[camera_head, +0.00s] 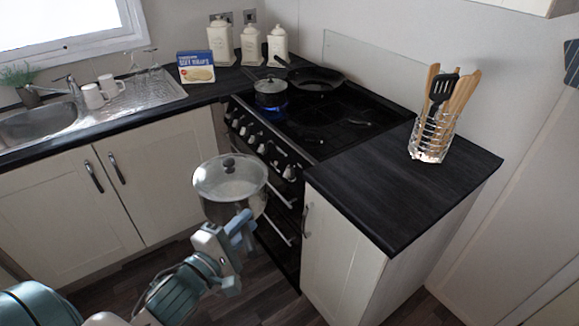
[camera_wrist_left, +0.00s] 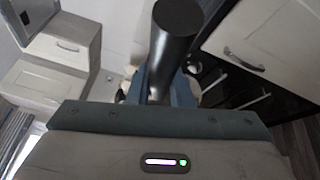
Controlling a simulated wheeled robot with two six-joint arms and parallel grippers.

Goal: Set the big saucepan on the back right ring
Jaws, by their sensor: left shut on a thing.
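The big saucepan (camera_head: 229,205) is steel with a glass lid and dark knob. It is held up in front of the cooker, over the floor, looking roughly level. My left gripper (camera_head: 240,228) is shut on its handle. In the left wrist view the dark handle (camera_wrist_left: 172,45) sticks up between the jaws; the pan itself is mostly hidden there. The black hob (camera_head: 335,128) is beyond the pan. Its back right ring (camera_head: 362,120) looks bare. My right gripper is in neither view.
A small lidded pan (camera_head: 270,98) stands over a blue flame at front left. A black frying pan (camera_head: 318,80) sits at back left. A utensil basket (camera_head: 432,138) stands on the right worktop (camera_head: 395,190). White canisters (camera_head: 250,45) and a blue box (camera_head: 196,67) stand left of the hob.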

